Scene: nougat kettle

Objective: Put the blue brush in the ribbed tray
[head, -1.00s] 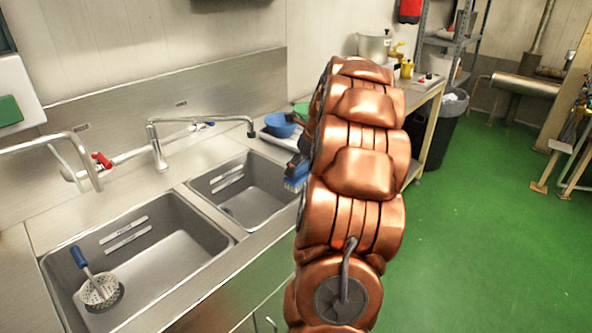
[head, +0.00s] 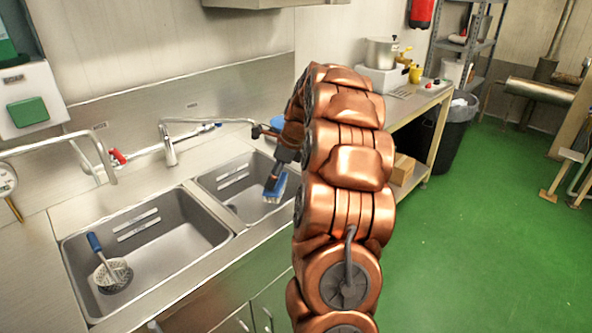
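The blue brush (head: 274,189), with pale bristles, is at the end of my copper arm in the head view. It shows over the right part of the smaller sink basin. My gripper (head: 277,172) is dark and small here, and it appears shut on the brush. My arm hides part of the gripper and much of the counter behind it. I cannot make out the ribbed tray; it may be behind my arm.
A strainer ladle with a blue handle (head: 95,243) lies in the larger basin (head: 165,265). Taps (head: 169,150) rise behind the basins. A blue bowl (head: 278,122) is partly hidden by my arm. A pot (head: 382,53) stands on the far table. Green floor is free at right.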

